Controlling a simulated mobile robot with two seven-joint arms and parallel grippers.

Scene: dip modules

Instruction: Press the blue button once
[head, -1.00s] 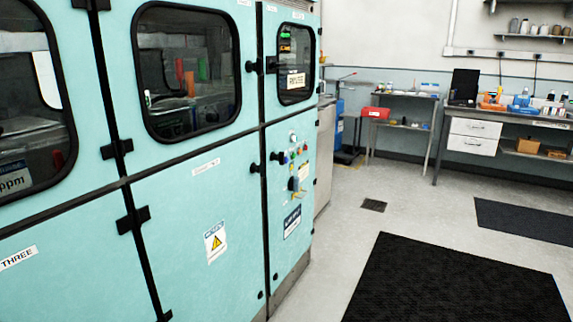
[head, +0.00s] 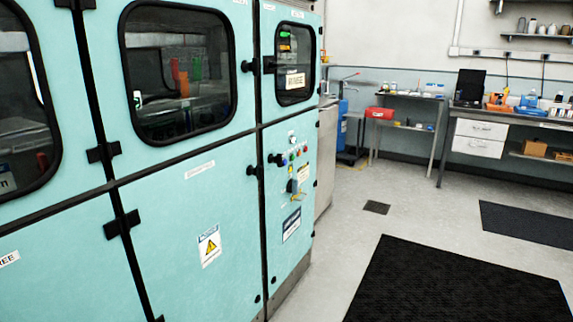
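A teal cabinet machine (head: 185,215) fills the left half of the head view. Its control panel (head: 300,220) is on the narrow right-hand section, below a small window. The panel carries several small coloured buttons and knobs. A blue button (head: 284,163) appears near a red one (head: 291,157), but they are too small to tell apart well. Neither of my grippers shows in the head view.
Open grey floor (head: 345,220) lies right of the machine, with a black mat (head: 455,285) on it and a second mat (head: 530,228) farther right. A workbench (head: 510,125) and a small shelf table (head: 405,125) stand at the back wall.

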